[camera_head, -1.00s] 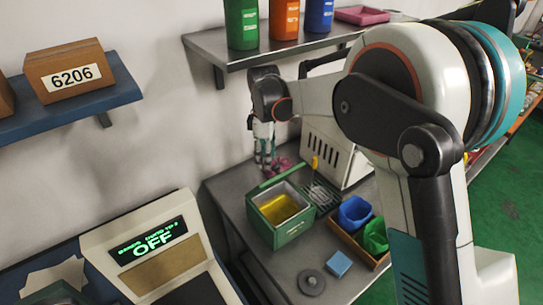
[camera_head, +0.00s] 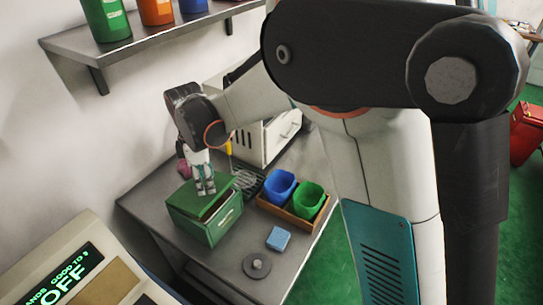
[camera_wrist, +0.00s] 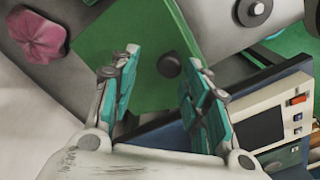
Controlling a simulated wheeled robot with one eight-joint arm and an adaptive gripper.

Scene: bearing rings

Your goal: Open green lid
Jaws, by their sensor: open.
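The green box (camera_head: 214,228) stands on the grey metal table. Its green lid (camera_head: 186,196) lies over the top and looks slightly tilted, with a dark gap along its right edge. The yellow contents are hidden. My gripper (camera_head: 205,190) is just above the lid, pointing down. In the wrist view my gripper (camera_wrist: 160,82) is open, its teal pads apart with nothing between them. The green lid (camera_wrist: 115,50) fills the area beyond the fingers, and a dark round knob (camera_wrist: 169,66) on it shows between and past the fingertips.
A tray with a blue bin (camera_head: 281,186) and a green bin (camera_head: 309,201) stands right of the box. A light-blue block (camera_head: 278,239) and a grey disc (camera_head: 257,266) lie in front. A white machine (camera_head: 265,140) stands behind. A pink object (camera_wrist: 38,36) lies near the lid.

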